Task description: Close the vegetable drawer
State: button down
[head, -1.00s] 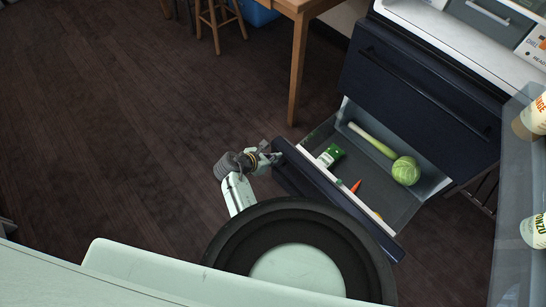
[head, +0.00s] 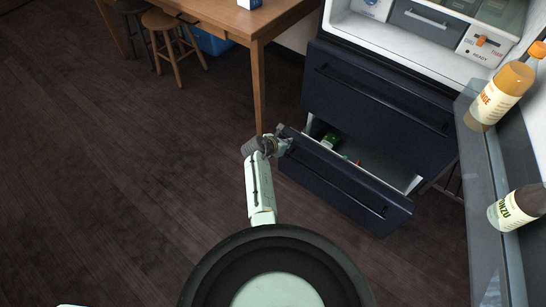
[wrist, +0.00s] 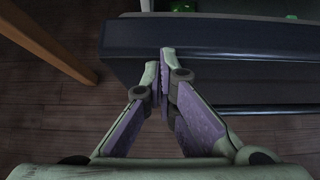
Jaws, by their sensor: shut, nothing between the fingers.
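The vegetable drawer (head: 345,188) is the dark blue lower drawer of the fridge, and it stands partly out. Its inside shows as a narrowed opening, with a green packet (head: 329,141) near the left end and a bit of orange behind the front. My gripper (head: 284,143) is shut and empty at the upper left corner of the drawer front. In the wrist view the closed fingertips (wrist: 167,58) overlap the drawer's front panel (wrist: 220,38); I cannot tell for certain whether they touch it. Most of the drawer's contents are hidden.
A second dark drawer (head: 375,100) above is shut. The open fridge door (head: 490,185) holds bottles on the right. A wooden table (head: 262,30) and stools (head: 172,42) stand at the back left. The wooden floor (head: 120,180) at left is clear.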

jog(key=w+d+b, duration=0.2)
jog(key=w, duration=0.1)
jog(key=w+d+b, duration=0.2)
jog(key=w+d, duration=0.1)
jog(key=w, duration=0.1)
jog(key=w+d+b, duration=0.2)
jog(key=w, duration=0.1)
jog(key=shift+w+d+f, duration=0.25)
jog(key=shift+w+d, duration=0.1)
jog(key=shift+w+d+r+b, duration=0.2)
jog(key=shift+w+d+b, duration=0.2)
jog(key=shift+w+d, duration=0.25)
jog(key=shift+w+a, duration=0.1)
